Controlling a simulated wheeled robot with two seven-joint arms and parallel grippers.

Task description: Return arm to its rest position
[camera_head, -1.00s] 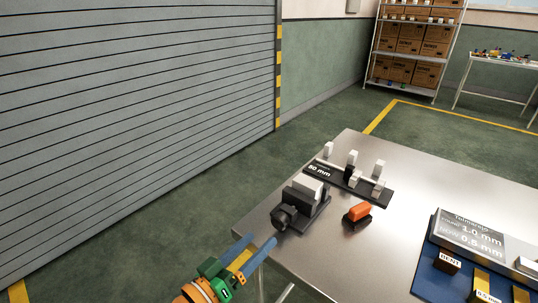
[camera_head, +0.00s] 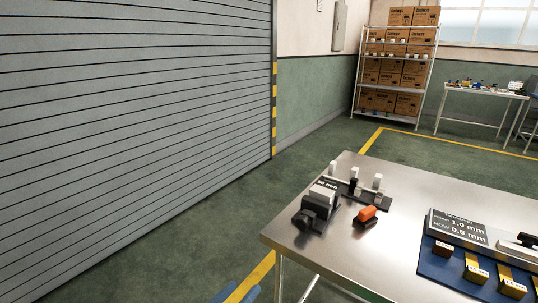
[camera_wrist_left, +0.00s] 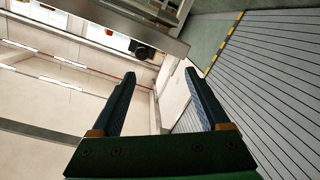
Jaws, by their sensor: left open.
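The rest of my left arm is outside the head view. My right gripper is in neither view.
On the table are a black device with a white block (camera_head: 318,205), a stand with white posts (camera_head: 377,200), an orange-topped piece (camera_head: 366,213) and a blue board (camera_head: 440,261) with labelled blocks. A shutter (camera_head: 130,120) stands left. Open floor lies between shutter and table.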

